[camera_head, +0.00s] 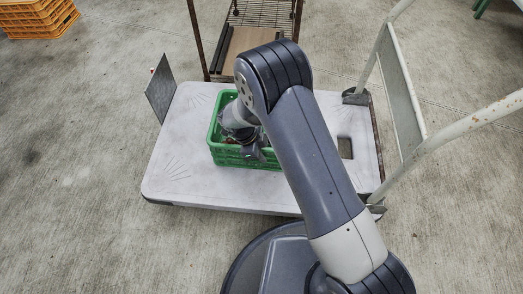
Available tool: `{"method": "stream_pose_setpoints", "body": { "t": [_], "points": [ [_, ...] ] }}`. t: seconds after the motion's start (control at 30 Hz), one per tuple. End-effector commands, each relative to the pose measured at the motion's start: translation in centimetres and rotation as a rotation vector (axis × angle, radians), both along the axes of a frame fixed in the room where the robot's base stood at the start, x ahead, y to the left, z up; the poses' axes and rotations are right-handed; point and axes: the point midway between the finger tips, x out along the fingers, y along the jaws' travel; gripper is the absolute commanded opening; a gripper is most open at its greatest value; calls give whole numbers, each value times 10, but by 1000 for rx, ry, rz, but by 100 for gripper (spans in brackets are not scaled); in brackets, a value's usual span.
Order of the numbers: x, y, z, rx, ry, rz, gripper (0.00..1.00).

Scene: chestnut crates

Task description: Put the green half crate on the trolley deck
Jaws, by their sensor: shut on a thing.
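The green half crate (232,155) is over the left-middle part of the grey trolley deck (180,150). Whether its base touches the deck or hangs just above it, I cannot tell. My gripper (258,150) is at the crate's near right side, shut on the crate. My wrist and arm hide the crate's right part and much of its inside. A little reddish content shows in it. The crate looks upright.
The trolley's white handle frame (402,85) rises at the right of the deck. A small grey plate (160,88) stands at its back left corner. A rusty wire rack (262,15) is behind. Orange crates (38,18) sit far left. The deck's left part is clear.

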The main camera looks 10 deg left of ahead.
Motion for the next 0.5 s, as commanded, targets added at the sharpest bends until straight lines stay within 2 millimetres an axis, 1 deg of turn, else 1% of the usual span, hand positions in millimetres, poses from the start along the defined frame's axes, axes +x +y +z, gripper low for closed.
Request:
{"method": "stream_pose_setpoints", "body": {
  "t": [0.03,0.13,0.37,0.5],
  "points": [
    [1,1,-9,1,-3,0,0],
    [1,1,-16,1,-4,1,0],
    [1,1,-15,3,-5,1,0],
    [1,1,-18,3,-5,1,0]
  ]
}}
